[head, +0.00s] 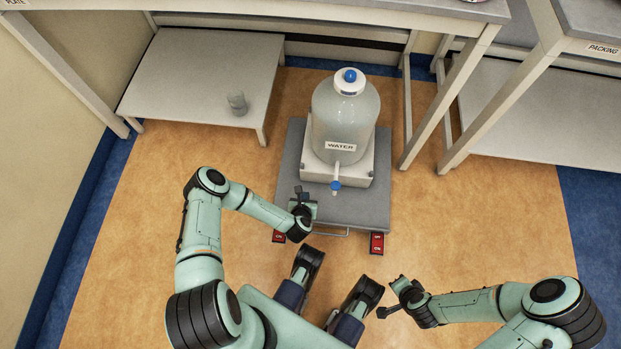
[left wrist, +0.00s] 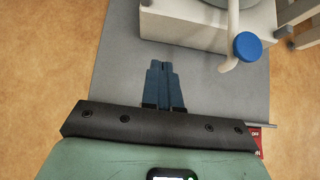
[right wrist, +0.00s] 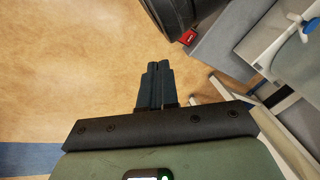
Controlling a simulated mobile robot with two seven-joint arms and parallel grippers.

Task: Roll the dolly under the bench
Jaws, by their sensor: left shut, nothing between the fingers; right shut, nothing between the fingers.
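The dolly (head: 362,208) is a flat grey platform with red pedals at its near corners and a thin handle bar at its near edge. It carries a large water bottle (head: 345,110) on a white base. The dolly's far part lies past the front leg of the bench (head: 452,88); its near part sticks out. My left gripper (head: 302,200) is shut and empty, above the dolly's near left corner; the grey deck (left wrist: 120,70) shows beneath it in the left wrist view. My right gripper (head: 388,298) is shut and empty over floor, nearer me than the dolly.
A low grey table (head: 190,75) with a small grey cup (head: 237,103) stands close left of the dolly. The orange floor (head: 490,225) is clear at the right.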

